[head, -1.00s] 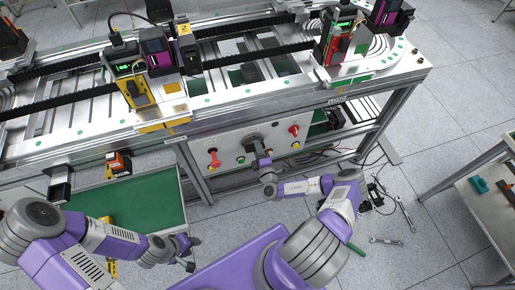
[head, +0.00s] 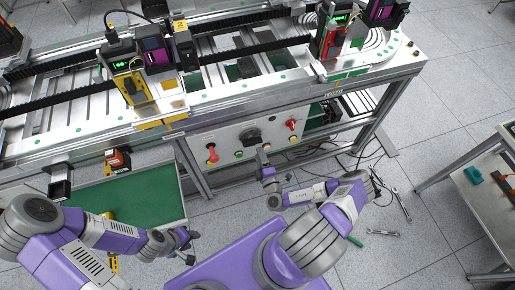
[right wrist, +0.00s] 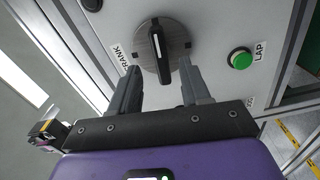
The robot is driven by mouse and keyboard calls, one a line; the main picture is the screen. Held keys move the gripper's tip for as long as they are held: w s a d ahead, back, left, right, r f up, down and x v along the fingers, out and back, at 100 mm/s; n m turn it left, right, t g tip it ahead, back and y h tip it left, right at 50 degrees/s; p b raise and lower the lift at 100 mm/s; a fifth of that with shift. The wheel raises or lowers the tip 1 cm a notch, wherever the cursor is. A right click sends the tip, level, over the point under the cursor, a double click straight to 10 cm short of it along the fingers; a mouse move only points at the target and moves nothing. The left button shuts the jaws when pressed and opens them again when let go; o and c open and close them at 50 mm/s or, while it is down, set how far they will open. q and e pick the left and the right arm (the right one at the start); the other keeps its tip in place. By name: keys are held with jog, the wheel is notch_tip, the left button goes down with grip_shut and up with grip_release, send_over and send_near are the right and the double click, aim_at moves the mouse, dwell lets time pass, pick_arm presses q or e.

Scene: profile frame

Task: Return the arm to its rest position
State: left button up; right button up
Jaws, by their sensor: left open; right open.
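My right gripper (head: 263,152) is in front of the control panel (head: 222,138), just below and apart from the black rotary knob (head: 250,136). In the right wrist view my right gripper (right wrist: 160,78) has its fingers apart with nothing between them. The knob (right wrist: 168,50) lies ahead of the fingertips, its black handle roughly upright on a round grey disc. My left gripper (head: 188,248) is low at the left, over the floor near the green-topped surface; it is small in view and holds nothing that I can see.
The panel also carries red switches (head: 292,125) and a green button (right wrist: 240,59). The conveyor bench (head: 220,105) stands above the panel. Cables and wrenches (head: 403,207) lie on the floor at right. A side table (head: 490,205) stands further right.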

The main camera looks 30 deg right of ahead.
jog(key=shift+s+a, duration=0.1)
jog(key=shift+s, duration=0.15)
dwell(0.3)
